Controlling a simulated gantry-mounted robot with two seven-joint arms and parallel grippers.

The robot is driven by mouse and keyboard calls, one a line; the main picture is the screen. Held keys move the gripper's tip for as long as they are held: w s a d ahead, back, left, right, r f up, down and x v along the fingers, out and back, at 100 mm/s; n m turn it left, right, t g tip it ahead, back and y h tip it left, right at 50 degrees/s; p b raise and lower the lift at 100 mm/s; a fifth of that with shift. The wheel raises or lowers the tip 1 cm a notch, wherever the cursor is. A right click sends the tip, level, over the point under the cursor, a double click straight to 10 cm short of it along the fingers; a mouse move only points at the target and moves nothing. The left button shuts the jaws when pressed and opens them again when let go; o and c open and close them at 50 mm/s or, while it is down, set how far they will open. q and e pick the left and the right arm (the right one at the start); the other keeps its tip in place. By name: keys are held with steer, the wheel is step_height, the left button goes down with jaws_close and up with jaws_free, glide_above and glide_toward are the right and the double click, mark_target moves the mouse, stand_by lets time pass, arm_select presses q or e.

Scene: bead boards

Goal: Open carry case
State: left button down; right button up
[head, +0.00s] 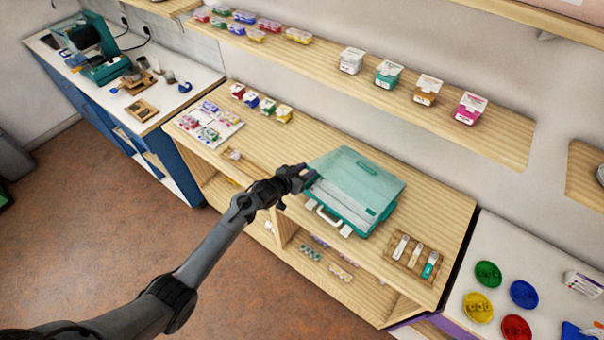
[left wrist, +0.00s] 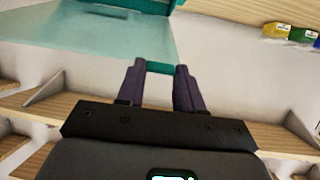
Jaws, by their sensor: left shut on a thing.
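My left gripper (head: 305,178) is at the left edge of the case. In the left wrist view, my left gripper (left wrist: 158,72) is shut on a teal edge of the case, and the pale teal lid (left wrist: 110,45) spreads to the upper left. I cannot tell how far the lid is raised. The inside of the case is hidden. My right gripper is not in view.
On the counter (head: 440,215), a wooden tray (head: 414,260) with small tools sits right of the case. Small colored boxes (head: 268,105) and a bead sheet (head: 208,128) stand to the left. A wall shelf (head: 400,110) with boxes runs above. Round colored dishes (head: 523,294) lie on the right table.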

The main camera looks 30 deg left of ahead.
arm_select(q)
steer(key=w+r, duration=0.2)
steer(key=r, duration=0.1)
steer(key=w+r+p, duration=0.1)
steer(key=r, duration=0.1)
steer(key=shift+d, duration=0.25)
steer(key=c, duration=0.7)
jaws_free()
steer(key=shift+f, duration=0.1)
steer(key=shift+s, duration=0.15)
steer(key=shift+s+a, duration=0.1)
steer(key=shift+s, duration=0.4)
steer(key=v, duration=0.9)
steer(key=shift+s+r, duration=0.25)
